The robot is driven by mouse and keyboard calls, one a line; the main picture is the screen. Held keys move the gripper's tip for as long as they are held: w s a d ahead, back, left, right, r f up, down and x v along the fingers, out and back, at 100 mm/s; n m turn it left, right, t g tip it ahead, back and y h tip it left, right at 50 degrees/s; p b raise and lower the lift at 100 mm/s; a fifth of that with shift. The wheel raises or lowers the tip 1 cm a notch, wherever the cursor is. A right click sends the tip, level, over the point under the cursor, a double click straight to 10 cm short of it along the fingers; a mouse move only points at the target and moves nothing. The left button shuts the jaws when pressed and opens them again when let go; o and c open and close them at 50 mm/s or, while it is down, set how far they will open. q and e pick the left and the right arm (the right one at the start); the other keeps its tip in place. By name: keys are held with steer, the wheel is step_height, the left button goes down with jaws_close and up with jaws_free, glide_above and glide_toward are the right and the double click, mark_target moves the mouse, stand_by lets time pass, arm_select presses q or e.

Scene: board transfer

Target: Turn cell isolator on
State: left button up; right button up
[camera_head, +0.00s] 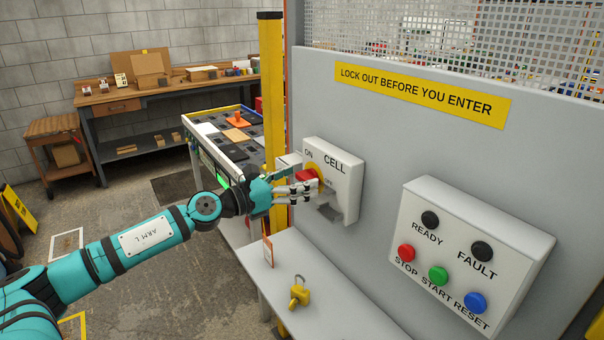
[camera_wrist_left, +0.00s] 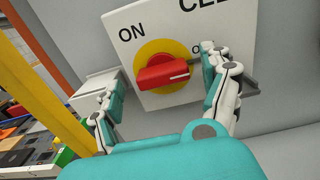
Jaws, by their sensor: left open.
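The cell isolator (camera_head: 342,178) is a white box on the grey panel, marked CELL and ON. Its red knob (camera_wrist_left: 165,75) sits on a yellow disc (camera_wrist_left: 153,51). In the left wrist view the knob lies nearly level, its white mark at the right end, towards a label starting with O that a finger partly hides. ON is at the upper left. My left gripper (camera_head: 306,188) is open in front of the isolator. In the left wrist view its fingers (camera_wrist_left: 163,68) spread to either side of the knob; I cannot tell whether they touch it. My right gripper is not in view.
A button box (camera_head: 470,255) with READY, FAULT, STOP, START and RESET is to the right. A yellow post (camera_head: 271,90) stands just left of the isolator.

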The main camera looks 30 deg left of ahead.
arm_select(q)
steer(key=shift+w+d, duration=0.35)
steer(key=shift+w, duration=0.3)
steer(key=shift+c, duration=0.3)
steer(key=shift+p, duration=0.3)
steer(key=c, duration=1.1)
